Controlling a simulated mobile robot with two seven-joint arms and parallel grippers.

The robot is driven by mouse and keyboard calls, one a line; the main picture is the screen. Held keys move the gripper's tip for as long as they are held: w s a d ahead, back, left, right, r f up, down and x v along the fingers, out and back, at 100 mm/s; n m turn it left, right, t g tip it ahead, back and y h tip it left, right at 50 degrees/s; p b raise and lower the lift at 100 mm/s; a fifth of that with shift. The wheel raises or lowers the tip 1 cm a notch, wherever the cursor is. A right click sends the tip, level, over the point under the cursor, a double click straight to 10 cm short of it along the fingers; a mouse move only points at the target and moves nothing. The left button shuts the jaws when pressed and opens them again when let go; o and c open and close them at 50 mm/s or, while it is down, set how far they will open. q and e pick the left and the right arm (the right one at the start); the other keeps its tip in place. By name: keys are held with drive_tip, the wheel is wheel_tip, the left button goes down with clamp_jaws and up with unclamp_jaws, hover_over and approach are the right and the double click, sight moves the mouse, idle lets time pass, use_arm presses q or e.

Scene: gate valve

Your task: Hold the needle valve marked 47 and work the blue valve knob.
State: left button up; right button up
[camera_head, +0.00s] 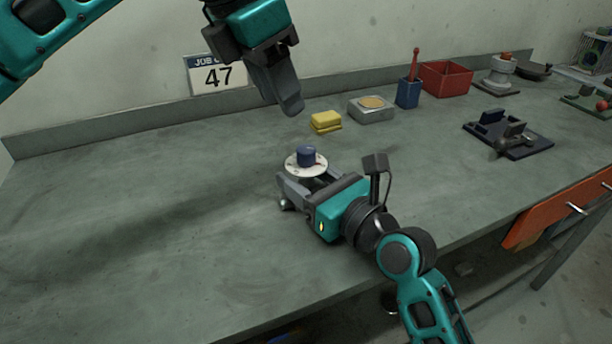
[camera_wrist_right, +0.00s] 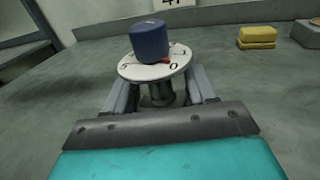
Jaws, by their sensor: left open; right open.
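The needle valve has a blue knob (camera_head: 306,154) on top of a white numbered dial (camera_head: 306,166). It stands on the bench. In the right wrist view the blue knob (camera_wrist_right: 149,40) sits above the dial (camera_wrist_right: 155,66), with a small red mark beside it. The valve's grey body (camera_wrist_right: 160,94) shows below. My right gripper (camera_wrist_right: 160,98) is open, its fingers on either side of the body under the dial; contact cannot be told. My left gripper (camera_head: 290,108) is raised above and behind the knob, apart from it; its fingers overlap in this view. The job card (camera_head: 218,75) reads 47.
A yellow sponge (camera_head: 326,121), a scale-like box (camera_head: 371,109), a blue cup (camera_head: 408,92) and a red bin (camera_head: 446,78) stand along the back. A dark fixture (camera_head: 508,139) lies to the right. The bench (camera_head: 120,220) is clear on the left.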

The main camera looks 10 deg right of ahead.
clamp_jaws()
use_arm(q)
drive_tip(key=shift+o, duration=1.3)
drive_tip(key=m+g, duration=0.4)
drive_tip(key=m, duration=0.7)
approach(306, 148)
drive_tip(key=x, duration=0.8)
drive_tip(key=shift+d+f, duration=0.1)
drive_tip(key=shift+f, duration=0.25)
